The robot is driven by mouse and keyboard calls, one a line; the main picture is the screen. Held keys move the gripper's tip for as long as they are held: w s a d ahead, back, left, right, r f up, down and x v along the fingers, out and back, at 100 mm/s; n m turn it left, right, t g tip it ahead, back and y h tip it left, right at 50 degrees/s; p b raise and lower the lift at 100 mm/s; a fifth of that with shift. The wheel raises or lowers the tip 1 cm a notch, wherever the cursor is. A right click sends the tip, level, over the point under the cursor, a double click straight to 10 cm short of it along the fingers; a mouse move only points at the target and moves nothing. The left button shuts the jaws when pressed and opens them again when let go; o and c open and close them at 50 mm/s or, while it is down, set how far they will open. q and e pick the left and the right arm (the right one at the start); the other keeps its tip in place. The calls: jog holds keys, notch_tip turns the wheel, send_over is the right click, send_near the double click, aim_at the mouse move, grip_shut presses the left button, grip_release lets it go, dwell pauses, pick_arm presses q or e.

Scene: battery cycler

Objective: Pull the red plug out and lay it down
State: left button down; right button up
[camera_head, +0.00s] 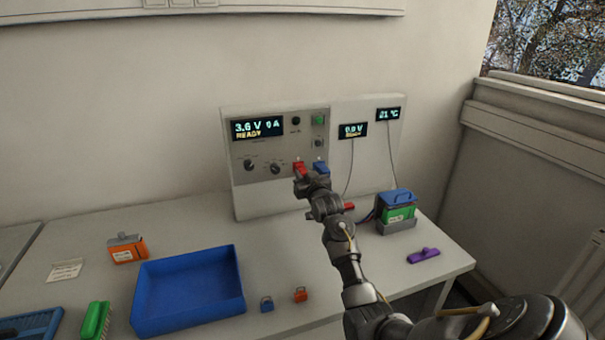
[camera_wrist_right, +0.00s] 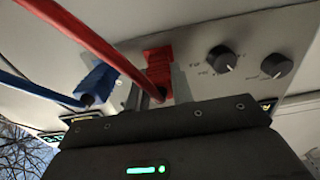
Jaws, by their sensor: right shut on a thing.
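The red plug (camera_head: 298,166) is at the lower right of the cycler's front panel (camera_head: 284,180). In the right wrist view, the red plug (camera_wrist_right: 158,62) stands against the panel with its red cable running to the upper left. My right gripper (camera_head: 303,176) is at the panel. In the wrist view its fingers (camera_wrist_right: 155,88) are shut on the plug, one on each side. Whether the plug is fully seated cannot be told. The blue plug (camera_head: 320,167) is just right of it; it also shows in the wrist view (camera_wrist_right: 98,80). My left gripper is not in view.
A green pack (camera_head: 398,214) and purple piece (camera_head: 423,255) are at right. Table between tray and cycler is clear.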

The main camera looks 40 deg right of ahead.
jog(key=shift+s, duration=0.1)
jog(key=shift+s+p, duration=0.1)
jog(key=shift+p, duration=0.2)
jog(key=p+v, duration=0.3)
jog(key=v, duration=0.2)
jog(key=shift+s+a+p, duration=0.15)
jog(key=shift+s+p, duration=0.05)
jog(key=shift+p, duration=0.15)
dwell(1.0)
